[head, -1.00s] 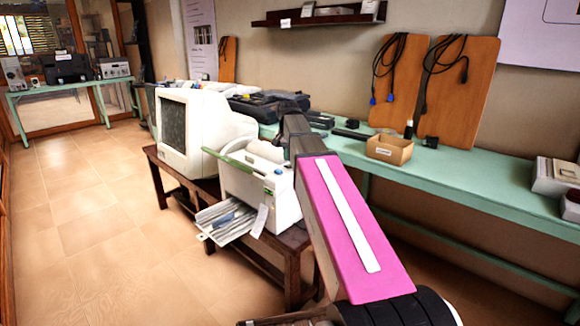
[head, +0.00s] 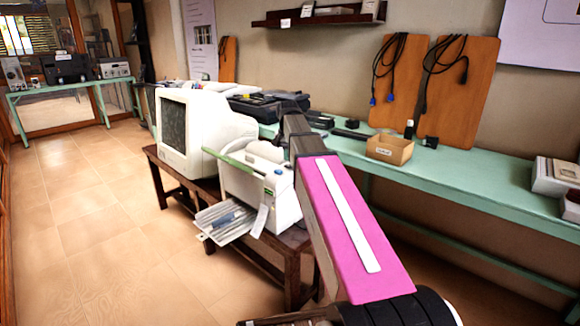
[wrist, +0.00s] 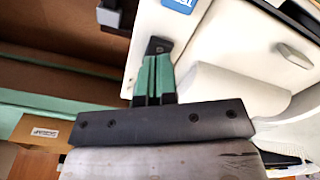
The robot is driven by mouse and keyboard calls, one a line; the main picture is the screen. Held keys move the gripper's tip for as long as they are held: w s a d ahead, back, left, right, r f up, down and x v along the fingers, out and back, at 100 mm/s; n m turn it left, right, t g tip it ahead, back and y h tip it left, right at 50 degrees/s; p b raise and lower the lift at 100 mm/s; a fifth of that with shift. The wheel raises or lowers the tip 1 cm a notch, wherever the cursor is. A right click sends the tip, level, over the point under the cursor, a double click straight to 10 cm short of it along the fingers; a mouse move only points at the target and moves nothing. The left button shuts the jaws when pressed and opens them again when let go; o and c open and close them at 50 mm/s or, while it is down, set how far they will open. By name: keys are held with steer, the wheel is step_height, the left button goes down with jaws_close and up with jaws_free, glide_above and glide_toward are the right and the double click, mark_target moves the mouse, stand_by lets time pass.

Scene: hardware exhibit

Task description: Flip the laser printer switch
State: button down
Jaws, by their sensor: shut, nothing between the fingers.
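The laser printer (head: 285,212) is a white machine with a green-edged top and a paper tray, on a low brown wooden table in the head view. A white casing (wrist: 225,50), apparently the printer's, fills the upper right of the wrist view. My gripper (wrist: 158,46) is shut and empty, its dark tips over or against this casing; I cannot tell if they touch. A small grey raised piece (wrist: 293,55) is on the casing to the right of the tips; I cannot tell whether it is the switch. My arm hides the printer's right side and my gripper in the head view.
A white monitor (head: 190,128) stands left of the printer on the wooden table (head: 292,270). A long green bench (head: 470,178) runs along the wall behind, with a cardboard box (head: 390,150) on it. The tiled floor at left is clear.

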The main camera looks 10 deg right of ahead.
mark_target(288, 166)
steer(key=shift+f, duration=1.3)
stand_by(1.4)
steer(key=shift+r, duration=3.55)
